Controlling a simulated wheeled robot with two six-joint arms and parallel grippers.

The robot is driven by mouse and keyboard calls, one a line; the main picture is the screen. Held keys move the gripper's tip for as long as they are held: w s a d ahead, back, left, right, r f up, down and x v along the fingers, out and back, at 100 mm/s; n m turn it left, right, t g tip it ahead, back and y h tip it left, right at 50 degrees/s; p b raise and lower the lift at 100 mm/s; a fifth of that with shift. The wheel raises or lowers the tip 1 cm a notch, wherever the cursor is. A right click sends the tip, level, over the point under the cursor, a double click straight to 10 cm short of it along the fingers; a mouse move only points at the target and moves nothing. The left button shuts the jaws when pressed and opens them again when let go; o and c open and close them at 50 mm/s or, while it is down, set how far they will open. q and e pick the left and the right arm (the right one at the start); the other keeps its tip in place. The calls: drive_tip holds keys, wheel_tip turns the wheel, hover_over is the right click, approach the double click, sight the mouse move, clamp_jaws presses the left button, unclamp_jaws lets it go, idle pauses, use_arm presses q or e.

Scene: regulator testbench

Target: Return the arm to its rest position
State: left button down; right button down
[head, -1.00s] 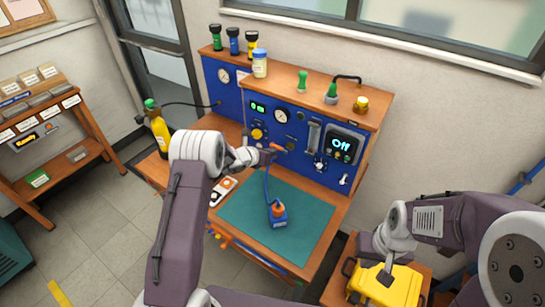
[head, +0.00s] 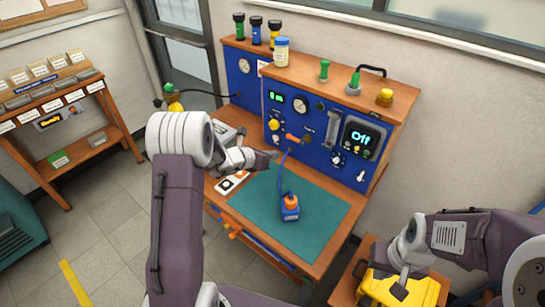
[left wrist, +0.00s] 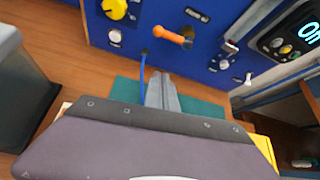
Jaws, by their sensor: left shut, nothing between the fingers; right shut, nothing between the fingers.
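My left gripper (head: 272,158) is shut and empty, in front of the blue panel of the testbench (head: 318,124). It is apart from the orange handle (head: 292,138), to its left and lower in the head view. In the left wrist view its closed fingers (left wrist: 161,92) point toward the panel below the orange handle (left wrist: 173,37). My right gripper (head: 400,291) is shut and empty, over the yellow case (head: 428,293) at the lower right; I cannot tell whether they touch.
A blue device with an orange top (head: 290,207) stands on the green mat (head: 315,230), with a blue hose running up to the panel. A yellow bottle (head: 173,100) stands at the bench's left end. The mat is otherwise clear.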

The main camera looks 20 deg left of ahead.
use_arm(q)
drive_tip(key=s+d+r+m+h, duration=0.2)
drive_tip(key=d+r+m, duration=0.1)
drive_tip(key=d+r, duration=0.35)
drive_tip(key=s+d+f+m+g, duration=0.1)
drive_tip(key=s+d+m+g, duration=0.2)
drive_tip(key=s+m, duration=0.4)
drive_tip(key=s+d+f+m+g, duration=0.1)
drive_tip(key=s+d+m+g, duration=0.3)
drive_tip(key=s, duration=0.5)
drive_tip(key=s+a+f+m+g+y, duration=0.1)
drive_tip(key=s+a+f+m+y, duration=0.2)
drive_tip(key=s+a+m, duration=0.3)
drive_tip(key=s+a+f+m+g+y, duration=0.1)
drive_tip(key=s+a+f+m+y, duration=0.2)
drive_tip(key=m, duration=0.9)
drive_tip(key=s+a+y, duration=0.1)
drive_tip(key=s+a, duration=0.2)
drive_tip(key=a, duration=0.1)
drive_tip(key=shift+f, duration=0.35)
